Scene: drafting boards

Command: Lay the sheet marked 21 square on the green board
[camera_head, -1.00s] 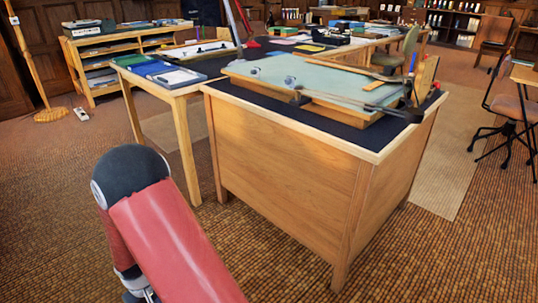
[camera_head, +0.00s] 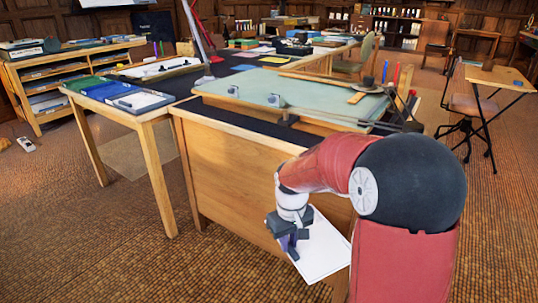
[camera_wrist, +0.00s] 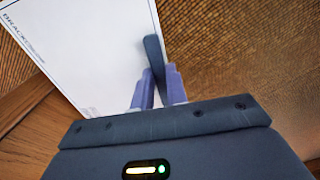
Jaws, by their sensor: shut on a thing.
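A white sheet (camera_head: 322,248) hangs tilted in front of the desk, below the desktop, at the end of my arm. My gripper (camera_head: 288,243) is shut on it at its left edge in the head view. In the wrist view the sheet (camera_wrist: 88,45) shows a thin border and small print starting "BRACK"; no 21 can be read. The purple fingers (camera_wrist: 157,88) close around a dark narrow strip at the sheet's edge. The green board (camera_head: 310,97) lies on the desk, beyond and above my gripper, with two small round grey pieces near its left front.
The desk (camera_head: 215,165) has a dark top and a wooden front close to the sheet. A long wooden strip (camera_head: 315,80) and a dark arm lie across the board's back and right. Coloured folders (camera_head: 115,93) lie on the table at left. The board's middle looks clear.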

